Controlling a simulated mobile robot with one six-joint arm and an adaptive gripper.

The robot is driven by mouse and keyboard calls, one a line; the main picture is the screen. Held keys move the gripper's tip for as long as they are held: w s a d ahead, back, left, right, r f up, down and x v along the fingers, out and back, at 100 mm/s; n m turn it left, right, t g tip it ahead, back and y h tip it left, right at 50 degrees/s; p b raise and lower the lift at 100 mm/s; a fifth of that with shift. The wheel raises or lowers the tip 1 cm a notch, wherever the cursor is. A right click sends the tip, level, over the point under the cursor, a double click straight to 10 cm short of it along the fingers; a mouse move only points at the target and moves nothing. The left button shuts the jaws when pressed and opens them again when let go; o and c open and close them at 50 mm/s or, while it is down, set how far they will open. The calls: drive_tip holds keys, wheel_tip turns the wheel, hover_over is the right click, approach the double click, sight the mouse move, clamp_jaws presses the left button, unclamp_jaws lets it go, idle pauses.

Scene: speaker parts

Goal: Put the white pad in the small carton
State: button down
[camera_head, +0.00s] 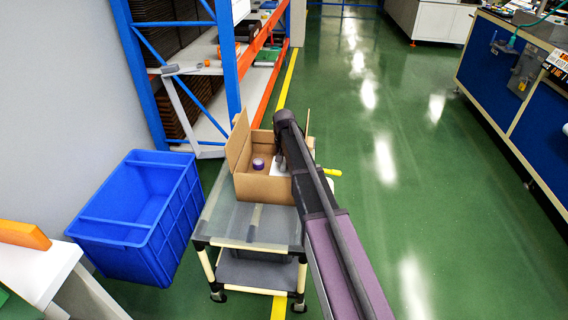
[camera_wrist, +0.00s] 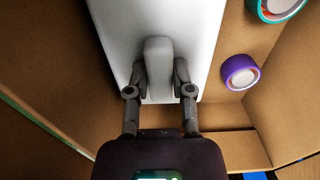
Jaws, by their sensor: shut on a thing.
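The white pad (camera_wrist: 205,35) is a flat white piece with a raised grip bar in the middle. My gripper (camera_wrist: 160,72) is shut on that bar, one finger on each side. The small carton (camera_head: 262,188) stands open on a cart, flaps up. In the head view my arm reaches over it and hides its right part; a bit of the white pad (camera_head: 278,169) shows within the carton's opening. In the wrist view brown carton walls surround the pad. I cannot tell whether the pad touches the carton floor.
A purple roll (camera_wrist: 240,72) lies in the carton right of the pad, with a teal-rimmed roll (camera_wrist: 277,8) beyond it. The cart (camera_head: 222,228) has free top in front of the carton. A blue crate (camera_head: 140,213) stands to the left, a shelf rack (camera_head: 236,70) behind.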

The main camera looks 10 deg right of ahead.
sight(284, 162)
drive_tip(key=shift+f, duration=0.2)
drive_tip(key=c, duration=0.5)
unclamp_jaws()
drive_tip(key=shift+r, duration=0.3)
wheel_tip(284, 162, up, 13)
drive_tip(key=p, duration=1.3)
drive_tip(key=shift+f, duration=0.15)
